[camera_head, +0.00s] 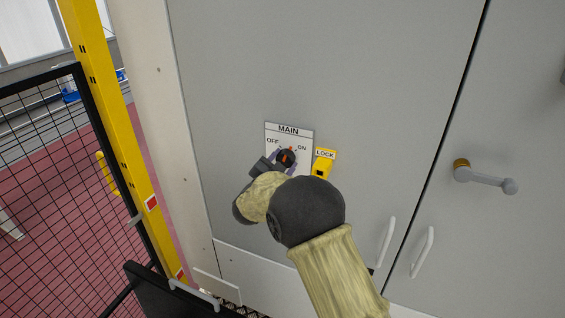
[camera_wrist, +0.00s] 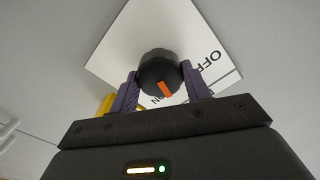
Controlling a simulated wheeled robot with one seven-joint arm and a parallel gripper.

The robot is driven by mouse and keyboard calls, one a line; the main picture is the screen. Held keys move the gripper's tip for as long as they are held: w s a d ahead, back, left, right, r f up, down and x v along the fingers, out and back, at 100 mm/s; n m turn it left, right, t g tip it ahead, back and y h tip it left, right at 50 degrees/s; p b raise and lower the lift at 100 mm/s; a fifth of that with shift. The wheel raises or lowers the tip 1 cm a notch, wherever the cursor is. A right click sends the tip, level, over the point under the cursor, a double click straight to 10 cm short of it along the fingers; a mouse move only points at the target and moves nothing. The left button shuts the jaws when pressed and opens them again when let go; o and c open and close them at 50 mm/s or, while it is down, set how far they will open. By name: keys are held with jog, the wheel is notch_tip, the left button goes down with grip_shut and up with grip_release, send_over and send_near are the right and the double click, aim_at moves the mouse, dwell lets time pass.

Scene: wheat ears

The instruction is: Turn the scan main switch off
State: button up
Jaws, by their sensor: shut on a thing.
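The main switch is a round dark knob (camera_head: 286,158) with an orange mark, on a white plate (camera_head: 289,129) reading MAIN, with OFF on the left and ON on the right. My gripper (camera_head: 283,160) is at the knob and partly covers the plate in the head view. In the wrist view the two purple fingers (camera_wrist: 162,76) are shut on opposite sides of the knob (camera_wrist: 158,68). The orange mark there lies on the label side, nearer ON than OFF. Its exact angle is hard to tell.
A yellow LOCK piece (camera_head: 322,167) sits just right of the plate. The grey cabinet door (camera_head: 350,60) is flat around it. A lever handle (camera_head: 485,178) and two pale handles (camera_head: 424,252) stick out on the right. A black mesh fence (camera_head: 60,180) and yellow post (camera_head: 110,110) stand left.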

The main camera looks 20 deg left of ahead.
jog(key=n+p, duration=0.2)
jog(key=n, duration=0.4)
jog(key=shift+r, duration=0.1)
jog(key=n+p, duration=0.2)
jog(key=n, duration=0.4)
jog(key=shift+p, duration=0.35)
jog(key=shift+n, duration=0.3)
jog(key=o, duration=1)
jog(key=shift+a, duration=0.1)
jog(key=shift+c, duration=0.2)
jog(key=s+a+b, duration=0.1)
jog(key=s+b, duration=0.5)
jog(key=s, duration=1.1)
jog(key=shift+s+a, duration=0.15)
jog(key=shift+s, duration=0.05)
